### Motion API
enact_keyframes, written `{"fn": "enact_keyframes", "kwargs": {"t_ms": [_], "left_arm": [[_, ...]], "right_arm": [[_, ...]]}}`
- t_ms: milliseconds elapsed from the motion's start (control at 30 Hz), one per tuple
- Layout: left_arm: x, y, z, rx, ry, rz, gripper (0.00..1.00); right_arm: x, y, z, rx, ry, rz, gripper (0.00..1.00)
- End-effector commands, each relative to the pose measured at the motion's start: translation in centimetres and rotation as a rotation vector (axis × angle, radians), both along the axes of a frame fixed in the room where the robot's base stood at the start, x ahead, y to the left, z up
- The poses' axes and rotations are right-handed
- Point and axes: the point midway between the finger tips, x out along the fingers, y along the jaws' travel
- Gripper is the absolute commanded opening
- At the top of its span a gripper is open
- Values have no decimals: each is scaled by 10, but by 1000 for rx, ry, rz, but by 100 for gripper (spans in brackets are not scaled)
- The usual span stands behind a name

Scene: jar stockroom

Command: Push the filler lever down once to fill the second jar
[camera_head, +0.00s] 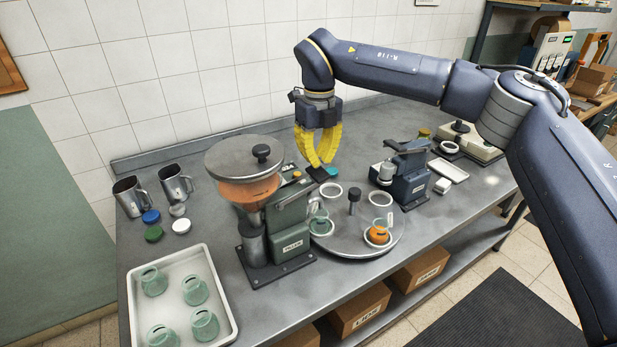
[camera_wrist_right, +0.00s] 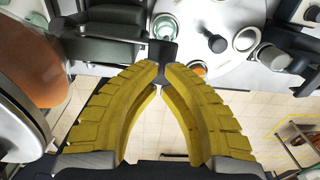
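The filler (camera_head: 285,235) is a green machine with an orange-filled hopper (camera_head: 248,190) under a grey lid. Its lever (camera_head: 317,173) ends in a black grip; this black grip also shows in the right wrist view (camera_wrist_right: 163,50). My right gripper (camera_head: 317,162) has yellow fingers, drawn together with the tips at the lever's end; contact is unclear. A clear greenish jar (camera_head: 320,224) stands on the round turntable (camera_head: 350,245) beside the filler, and looks empty. A jar with orange filling (camera_head: 377,235) stands at the turntable's front right. My left gripper is out of view.
A white tray (camera_head: 228,290) at the front left holds several empty jars. Two metal mugs (camera_head: 175,185) and several lids (camera_head: 153,234) stand behind it. A dark press-like machine (camera_head: 405,175) stands right of the turntable. Crates (camera_head: 360,308) sit below the bench.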

Motion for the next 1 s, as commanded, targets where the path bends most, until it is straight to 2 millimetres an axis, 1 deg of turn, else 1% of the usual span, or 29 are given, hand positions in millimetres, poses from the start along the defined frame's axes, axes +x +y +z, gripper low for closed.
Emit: {"fn": "enact_keyframes", "kwargs": {"t_ms": [867, 1000], "left_arm": [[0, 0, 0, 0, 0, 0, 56], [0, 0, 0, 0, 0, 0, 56]], "right_arm": [[0, 0, -30, 0, 0, 0, 0], [0, 0, -30, 0, 0, 0, 0]]}}
